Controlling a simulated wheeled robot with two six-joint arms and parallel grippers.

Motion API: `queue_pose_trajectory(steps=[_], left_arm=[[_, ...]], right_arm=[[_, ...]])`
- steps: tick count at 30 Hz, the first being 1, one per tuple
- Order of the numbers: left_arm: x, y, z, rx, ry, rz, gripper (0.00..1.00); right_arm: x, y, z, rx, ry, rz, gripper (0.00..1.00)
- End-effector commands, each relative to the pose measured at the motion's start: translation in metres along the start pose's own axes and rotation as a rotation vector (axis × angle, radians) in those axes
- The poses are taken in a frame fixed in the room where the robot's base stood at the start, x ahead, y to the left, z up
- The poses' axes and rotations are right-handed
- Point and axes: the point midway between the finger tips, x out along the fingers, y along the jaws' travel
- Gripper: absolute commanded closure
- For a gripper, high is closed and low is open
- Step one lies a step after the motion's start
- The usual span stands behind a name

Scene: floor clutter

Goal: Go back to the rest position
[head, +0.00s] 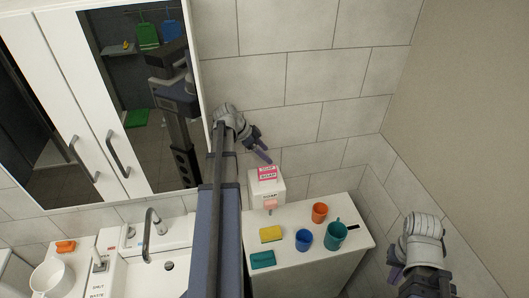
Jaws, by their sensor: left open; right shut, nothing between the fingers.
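My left gripper (262,152) is open, near the tiled wall above a white soap dispenser with a pink label (266,188). Its arm reaches up across the middle of the view. I see nothing between its fingers. My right gripper (396,270) is at the lower right, near the plain beige wall, with its fingers partly hidden by its own wrist. It is shut and empty.
A white counter (290,270) holds a yellow sponge (271,234), teal block (262,259), blue cup (304,239), orange cup (319,212) and teal mug (335,236). At left are a sink faucet (152,228), white mug (52,278) and mirrored cabinet (100,100).

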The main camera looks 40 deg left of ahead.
Motion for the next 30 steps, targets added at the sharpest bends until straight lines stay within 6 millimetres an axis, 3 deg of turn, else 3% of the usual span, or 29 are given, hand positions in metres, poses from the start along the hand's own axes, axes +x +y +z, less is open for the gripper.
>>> queue_pose_trajectory(steps=[10, 14, 17, 24, 30], left_arm=[[0.001, 0.001, 0.0, 0.0, -0.001, 0.001, 0.23], [0.022, 0.015, -0.005, -0.01, -0.021, 0.023, 0.23], [0.063, 0.047, -0.015, -0.037, -0.075, 0.066, 0.23], [0.172, 0.161, -0.034, -0.135, -0.287, 0.136, 0.23], [0.239, 0.253, -0.028, -0.202, -0.462, 0.101, 0.23]], right_arm=[[0.001, 0.0, 0.0, 0.0, 0.0, 0.0, 1.0], [0.012, -0.001, -0.001, -0.001, 0.0, 0.0, 1.0], [0.035, -0.003, -0.002, -0.004, 0.001, 0.001, 1.0], [0.098, -0.009, -0.006, -0.015, 0.002, 0.002, 1.0], [0.147, -0.013, -0.009, -0.024, 0.003, 0.004, 1.0]])
